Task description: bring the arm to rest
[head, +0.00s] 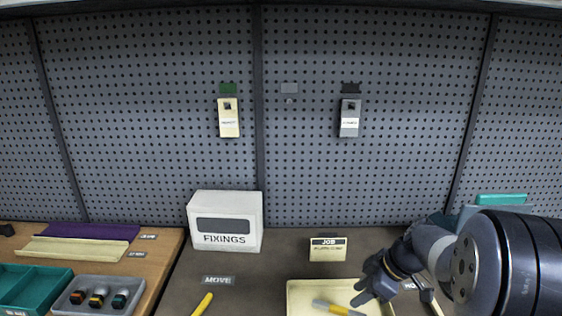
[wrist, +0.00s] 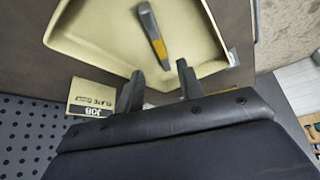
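My arm reaches in from the right in the head view. My gripper (head: 366,292) is over the right part of a cream tray (head: 300,290). In the wrist view my gripper (wrist: 159,77) has its two fingers apart, with nothing between them. A grey and yellow tool (head: 331,306) lies in the tray. In the wrist view the tool (wrist: 150,33) is beyond the fingertips, apart from them. The tray also fills the upper middle of the wrist view (wrist: 100,42).
A cream JOB card (head: 328,249) stands behind the tray. A white FIXINGS box (head: 225,222) is left of it. A yellow tool (head: 203,304) lies near a MOVE label (head: 218,280). A pegboard (head: 300,180) closes the back. Bins and strips occupy the left bench.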

